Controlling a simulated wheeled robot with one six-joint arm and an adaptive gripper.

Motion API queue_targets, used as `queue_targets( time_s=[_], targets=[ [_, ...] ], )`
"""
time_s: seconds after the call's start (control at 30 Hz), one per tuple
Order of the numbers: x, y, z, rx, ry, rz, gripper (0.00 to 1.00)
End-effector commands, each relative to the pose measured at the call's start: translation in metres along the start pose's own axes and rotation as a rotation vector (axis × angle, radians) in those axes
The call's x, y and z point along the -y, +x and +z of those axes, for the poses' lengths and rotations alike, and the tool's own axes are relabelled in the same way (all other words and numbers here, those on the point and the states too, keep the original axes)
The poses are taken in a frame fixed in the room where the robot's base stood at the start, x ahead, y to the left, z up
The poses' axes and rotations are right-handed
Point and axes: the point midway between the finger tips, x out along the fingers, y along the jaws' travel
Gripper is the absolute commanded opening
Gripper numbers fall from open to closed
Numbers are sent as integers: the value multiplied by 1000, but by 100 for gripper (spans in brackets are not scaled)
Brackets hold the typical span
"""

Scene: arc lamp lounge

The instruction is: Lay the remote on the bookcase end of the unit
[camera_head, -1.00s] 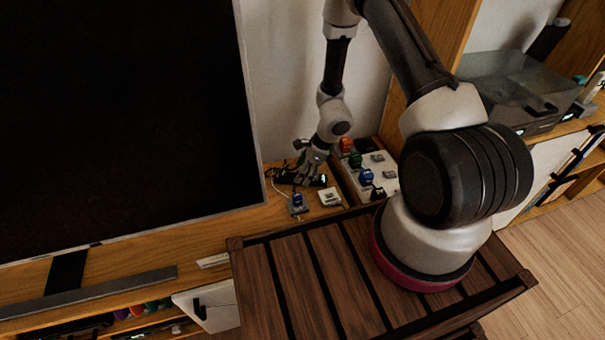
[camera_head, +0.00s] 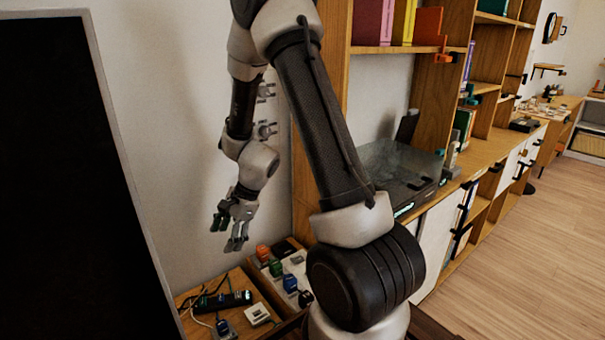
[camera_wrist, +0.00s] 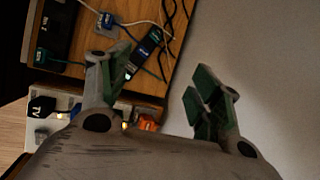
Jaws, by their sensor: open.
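My gripper (camera_head: 232,228) is raised above the wooden unit (camera_head: 185,298), beside the white wall. In the wrist view my gripper (camera_wrist: 158,98) has its two green-padded fingers wide apart, with nothing held between them. A slim black device (camera_head: 236,300) with a small green light lies among cables on the unit below. It also shows past the left finger in the wrist view (camera_wrist: 146,46). I cannot tell whether it is the remote. The bookcase (camera_head: 370,50) stands to the right, with coloured books on its shelf.
A white square device (camera_head: 257,314) lies in front. A dark box with a clear lid (camera_head: 385,175) occupies the surface by the bookcase. The large black screen (camera_head: 70,190) stands at left.

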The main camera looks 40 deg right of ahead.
Motion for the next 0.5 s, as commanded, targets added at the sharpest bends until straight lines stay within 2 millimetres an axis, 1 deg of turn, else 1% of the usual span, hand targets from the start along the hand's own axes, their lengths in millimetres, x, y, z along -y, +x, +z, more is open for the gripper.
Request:
queue_targets(
  time_s=[0.03,0.07,0.1,0.13,0.17,0.2,0.27,0.3,0.33,0.37,0.4,0.47,0.5],
  targets=[
    [2,-32,14,2,-121,-17,64],
    [0,-50,21,2,-196,-19,64],
    [-4,-72,29,-1,-295,-21,64],
    [-8,-89,34,-7,-369,-23,64],
    [-12,-105,39,-13,-443,-22,64],
    [-19,-126,45,-26,-539,-20,64],
    [-32,-156,52,-51,-680,-13,64],
    [-42,-175,55,-72,-773,-5,64],
    [-50,-189,57,-90,-840,0,64],
    [-58,-202,58,-109,-906,8,64],
    [-70,-220,60,-138,-993,21,64],
    [-88,-244,59,-187,-1117,45,64],
    [-101,-258,57,-221,-1191,64,64]
  ],
)
